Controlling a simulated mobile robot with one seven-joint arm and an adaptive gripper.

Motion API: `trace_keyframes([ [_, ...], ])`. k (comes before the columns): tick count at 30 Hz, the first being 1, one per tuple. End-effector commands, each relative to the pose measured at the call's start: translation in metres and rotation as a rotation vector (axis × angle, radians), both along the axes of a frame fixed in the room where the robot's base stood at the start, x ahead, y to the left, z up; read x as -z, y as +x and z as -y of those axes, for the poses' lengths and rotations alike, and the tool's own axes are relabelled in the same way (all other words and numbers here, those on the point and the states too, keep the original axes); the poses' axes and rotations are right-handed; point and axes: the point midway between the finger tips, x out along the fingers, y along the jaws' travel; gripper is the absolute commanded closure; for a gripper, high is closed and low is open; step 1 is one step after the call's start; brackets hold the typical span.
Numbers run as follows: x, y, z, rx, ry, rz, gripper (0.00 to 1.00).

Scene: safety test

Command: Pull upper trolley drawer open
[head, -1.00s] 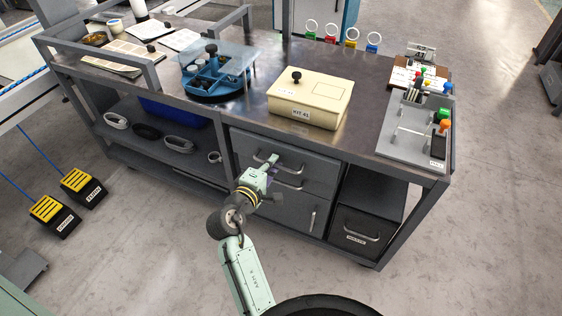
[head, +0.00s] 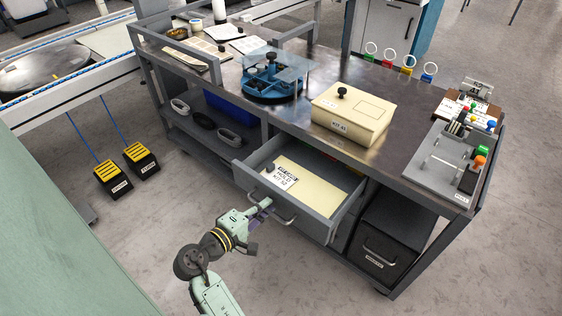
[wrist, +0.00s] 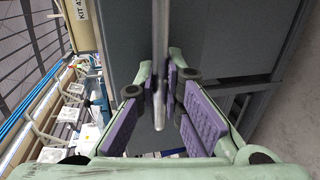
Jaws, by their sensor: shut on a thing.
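The upper drawer (head: 322,217) of the grey trolley (head: 408,170) stands well open in the head view. Inside it lie a pale yellow sheet (head: 306,180) and a white card (head: 281,176) reading HOLD KIT 52. My gripper (head: 264,207) is at the drawer front, shut on the bar handle (head: 285,219). In the wrist view the handle (wrist: 160,60) runs between the purple finger pads of my gripper (wrist: 166,95), with the grey drawer front behind it.
A cream box (head: 350,115) labelled KIT 41, a blue round organiser (head: 272,78) and a grey tool tray (head: 443,158) stand on the trolley top. A dark waste bin (head: 388,245) sits lower right. Yellow-black pedals (head: 141,158) lie on the left floor. Floor before the trolley is clear.

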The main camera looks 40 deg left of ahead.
Motion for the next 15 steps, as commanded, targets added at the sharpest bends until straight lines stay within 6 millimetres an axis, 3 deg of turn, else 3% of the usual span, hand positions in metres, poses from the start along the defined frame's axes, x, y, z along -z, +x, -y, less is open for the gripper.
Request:
trace_keyframes([
  [6, -0.004, -0.054, -0.001, 0.0, -0.003, 0.001, 1.0],
  [15, -0.003, -0.1, -0.003, 0.002, -0.001, 0.003, 1.0],
])
